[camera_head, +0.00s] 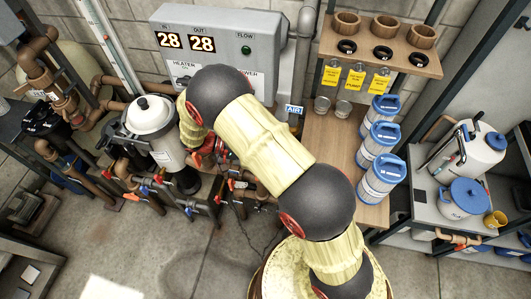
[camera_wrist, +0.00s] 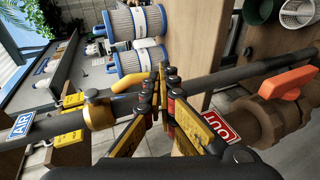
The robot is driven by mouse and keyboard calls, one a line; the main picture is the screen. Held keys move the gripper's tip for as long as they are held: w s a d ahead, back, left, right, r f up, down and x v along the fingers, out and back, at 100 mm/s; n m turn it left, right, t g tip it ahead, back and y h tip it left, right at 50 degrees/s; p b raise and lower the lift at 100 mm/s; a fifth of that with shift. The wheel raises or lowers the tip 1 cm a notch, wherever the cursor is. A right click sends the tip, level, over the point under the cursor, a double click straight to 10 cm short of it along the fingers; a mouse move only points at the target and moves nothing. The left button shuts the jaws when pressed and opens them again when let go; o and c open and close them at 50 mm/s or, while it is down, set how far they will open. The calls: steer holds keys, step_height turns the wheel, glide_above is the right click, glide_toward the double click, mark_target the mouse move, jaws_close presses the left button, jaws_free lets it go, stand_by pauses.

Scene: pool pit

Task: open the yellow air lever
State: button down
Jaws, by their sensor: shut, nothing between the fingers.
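In the wrist view, the yellow air lever (camera_wrist: 134,81) sits on a brass-coloured valve (camera_wrist: 97,112) in a dark pipe. It points up and right. A blue AIR tag (camera_wrist: 20,126) hangs on the same pipe, left of the valve. My gripper (camera_wrist: 167,76) is shut and empty, with its fingertips just right of the lever's free end. I cannot tell whether a finger touches the lever. In the head view, a blue AIR sign (camera_head: 294,109) shows behind my arm. My arm hides the lever and gripper there.
An orange lever (camera_wrist: 293,82) and a red OUT tag (camera_wrist: 219,127) are at right in the wrist view. Blue-and-white filter cartridges (camera_head: 381,140) stand on a wooden shelf (camera_head: 327,137). A grey heater panel (camera_head: 222,48) and a white-lidded filter pot (camera_head: 150,115) are at left.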

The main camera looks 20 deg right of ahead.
steer(key=shift+x, duration=0.95)
steer(key=shift+s+f, duration=0.15)
steer(key=shift+a+b, duration=0.1)
steer(key=shift+b, duration=0.2)
